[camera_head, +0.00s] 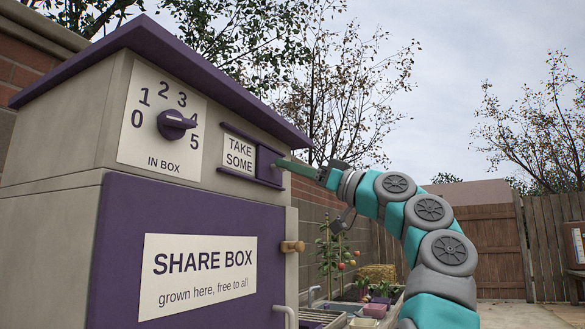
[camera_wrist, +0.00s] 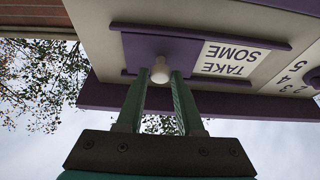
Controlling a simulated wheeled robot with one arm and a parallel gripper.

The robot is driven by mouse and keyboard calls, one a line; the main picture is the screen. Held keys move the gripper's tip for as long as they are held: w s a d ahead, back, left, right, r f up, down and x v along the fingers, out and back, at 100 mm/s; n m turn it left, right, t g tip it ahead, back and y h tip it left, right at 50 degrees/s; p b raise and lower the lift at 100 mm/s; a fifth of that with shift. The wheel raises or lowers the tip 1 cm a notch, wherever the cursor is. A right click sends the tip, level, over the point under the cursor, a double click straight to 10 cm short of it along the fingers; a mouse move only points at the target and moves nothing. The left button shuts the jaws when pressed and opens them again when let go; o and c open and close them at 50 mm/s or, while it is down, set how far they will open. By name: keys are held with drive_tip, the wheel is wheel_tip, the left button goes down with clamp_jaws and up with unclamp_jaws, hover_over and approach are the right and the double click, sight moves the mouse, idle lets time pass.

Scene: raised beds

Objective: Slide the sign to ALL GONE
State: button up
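The sign (camera_head: 239,155) on the share box reads TAKE SOME. It also shows upside down in the wrist view (camera_wrist: 231,59). A purple sliding cover (camera_head: 265,163) sits at the right end of its rails, beside the words; the wrist view shows this cover (camera_wrist: 135,48) too. A pale round knob (camera_wrist: 160,71) sticks out from the cover. My gripper (camera_wrist: 160,76) points at the cover, its two green fingers open on either side of the knob, with small gaps visible. In the head view my gripper (camera_head: 284,163) reaches the cover from the right.
A numbered dial (camera_head: 175,124) left of the sign points near 4. Below is a purple door (camera_head: 110,270) with a SHARE BOX label (camera_head: 198,268) and a wooden latch (camera_head: 292,246). The roof (camera_head: 170,55) overhangs the sign. Planted beds and a fence (camera_head: 500,250) stand behind.

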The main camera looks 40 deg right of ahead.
clamp_jaws()
idle(1.0)
